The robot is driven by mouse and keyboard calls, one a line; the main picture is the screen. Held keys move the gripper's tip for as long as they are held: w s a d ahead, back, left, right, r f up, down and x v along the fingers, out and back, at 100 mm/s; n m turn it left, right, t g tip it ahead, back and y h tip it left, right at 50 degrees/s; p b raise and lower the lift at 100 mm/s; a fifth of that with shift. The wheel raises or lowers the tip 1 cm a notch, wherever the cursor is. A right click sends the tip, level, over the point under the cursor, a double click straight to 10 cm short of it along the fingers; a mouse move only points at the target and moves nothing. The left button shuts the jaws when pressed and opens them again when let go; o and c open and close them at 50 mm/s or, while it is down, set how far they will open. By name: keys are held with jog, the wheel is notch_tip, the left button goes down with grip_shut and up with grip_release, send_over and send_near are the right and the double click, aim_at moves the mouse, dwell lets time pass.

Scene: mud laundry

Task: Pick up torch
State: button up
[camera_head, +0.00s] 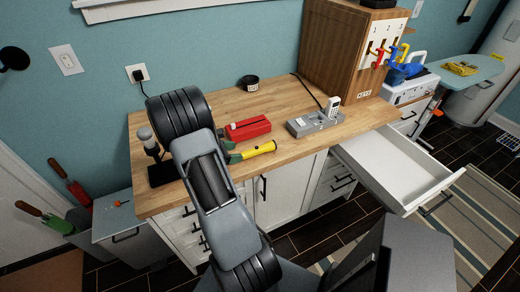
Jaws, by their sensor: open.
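The torch (258,150) is yellow with a dark end and lies on the wooden countertop (192,95) near its front edge, in the middle of the head view. My grey and black arm crosses the view to its left. My gripper (232,150) is mostly hidden behind the arm; dark green finger parts show at the torch's left end. The gripper is open. I cannot tell whether its fingers touch the torch or stand around it.
A red case (248,129) lies just behind the torch. A grey phone base (315,121) stands to the right, before a wooden key cabinet (340,50). A black ring-shaped item (248,82) lies behind. An open white drawer (395,165) juts out at right.

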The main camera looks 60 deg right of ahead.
aim_at(248, 151)
jog(key=shift+p+x, duration=0.95)
jog(key=shift+x, duration=2.65)
jog(key=c, duration=1.1)
jog(key=shift+r, duration=0.1)
